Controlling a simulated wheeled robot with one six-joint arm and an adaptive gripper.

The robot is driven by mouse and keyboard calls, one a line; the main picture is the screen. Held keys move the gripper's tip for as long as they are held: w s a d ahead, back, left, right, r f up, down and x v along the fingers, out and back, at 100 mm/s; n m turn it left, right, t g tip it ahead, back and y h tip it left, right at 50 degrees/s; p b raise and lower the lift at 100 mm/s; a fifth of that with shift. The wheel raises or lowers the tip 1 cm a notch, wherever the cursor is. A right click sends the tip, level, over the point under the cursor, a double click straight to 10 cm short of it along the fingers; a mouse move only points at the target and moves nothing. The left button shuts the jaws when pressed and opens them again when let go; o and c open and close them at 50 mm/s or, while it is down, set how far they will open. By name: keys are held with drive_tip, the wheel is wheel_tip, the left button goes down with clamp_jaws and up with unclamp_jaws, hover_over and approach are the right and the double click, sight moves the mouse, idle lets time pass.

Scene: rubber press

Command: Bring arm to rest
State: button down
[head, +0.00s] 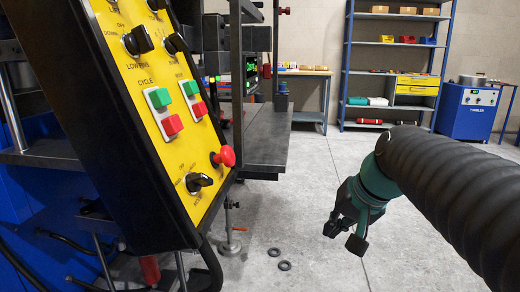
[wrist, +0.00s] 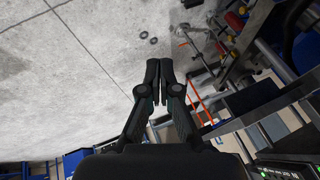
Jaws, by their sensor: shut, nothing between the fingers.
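My gripper (head: 344,238) hangs in free air over the grey floor in the head view, at the end of my dark ribbed arm to the right of the press. In the wrist view my gripper (wrist: 159,64) has its two dark fingers close together with nothing between them. The yellow control panel (head: 160,110) stands at the left in the head view, with green and red push buttons, black rotary knobs and a red mushroom button (head: 224,156). My gripper is well apart from the panel.
Two dark rings (head: 279,259) lie on the floor below the press table (head: 262,135). A shelf rack (head: 398,60) and a blue cabinet (head: 468,110) stand at the back right. The floor (head: 310,170) between is mostly clear. The press's legs and frame are nearby at the left.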

drive_tip(key=s+d+f+n+h, duration=0.1)
drive_tip(key=s+f+n+h, duration=0.2)
drive_tip(key=s+f, duration=0.7)
drive_tip(key=s, duration=0.4)
drive_tip(key=shift+s+d+f, duration=0.15)
drive_tip(key=shift+s+f, duration=0.1)
drive_tip(key=shift+s, duration=0.05)
idle(6.3)
